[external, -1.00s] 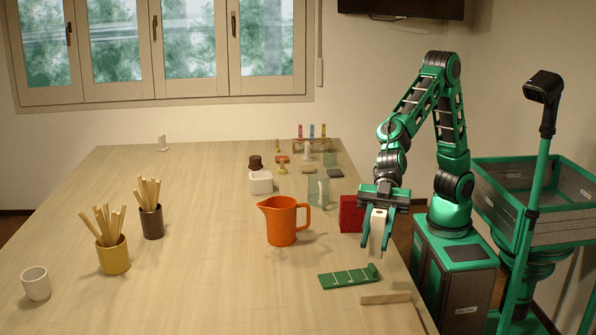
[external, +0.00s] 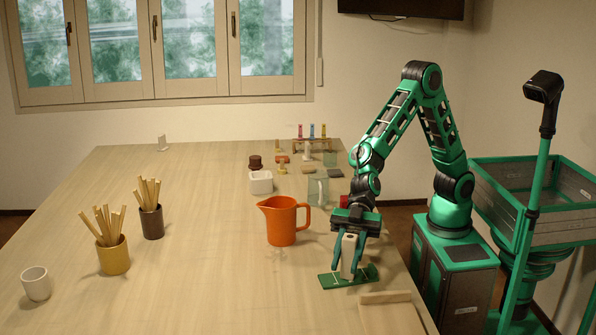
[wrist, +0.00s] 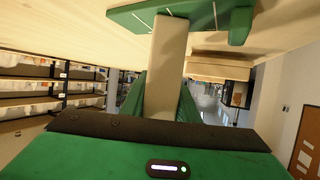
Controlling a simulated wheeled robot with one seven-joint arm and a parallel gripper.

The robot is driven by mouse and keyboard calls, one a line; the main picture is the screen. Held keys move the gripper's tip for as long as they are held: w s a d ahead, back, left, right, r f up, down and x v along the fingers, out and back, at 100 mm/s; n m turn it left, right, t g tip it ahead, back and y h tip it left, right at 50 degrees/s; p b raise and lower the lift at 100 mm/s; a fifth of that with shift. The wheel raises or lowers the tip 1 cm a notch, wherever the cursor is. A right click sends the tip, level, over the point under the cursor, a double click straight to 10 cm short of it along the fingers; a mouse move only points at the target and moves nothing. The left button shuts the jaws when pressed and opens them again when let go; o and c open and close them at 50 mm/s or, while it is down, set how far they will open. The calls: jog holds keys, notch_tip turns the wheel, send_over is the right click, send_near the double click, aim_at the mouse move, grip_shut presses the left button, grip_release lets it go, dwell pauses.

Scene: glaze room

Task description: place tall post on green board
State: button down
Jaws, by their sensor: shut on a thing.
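The tall post (external: 349,256) is a pale upright block held between the fingers of my gripper (external: 348,266). Its lower end is at the green board (external: 330,282), over the board's middle. I cannot tell for sure whether it touches the board. The board is a flat green strip with white lines and a raised right end. In the wrist view the post (wrist: 166,65) runs from my gripper to the green board (wrist: 205,14), and its far end meets the board in the picture.
A pale wooden block (external: 386,297) lies just in front of the board to the right. An orange pitcher (external: 281,222) stands behind and left of the board. A red block (external: 344,202) is partly hidden behind my gripper.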

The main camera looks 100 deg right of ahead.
aim_at(353, 236)
jog(key=c, duration=1.4)
grip_release()
jog(key=shift+o, duration=0.2)
jog(key=shift+r, duration=0.1)
jog(key=v, duration=0.7)
jog(key=shift+s+d, duration=0.15)
jog(key=shift+d, duration=0.05)
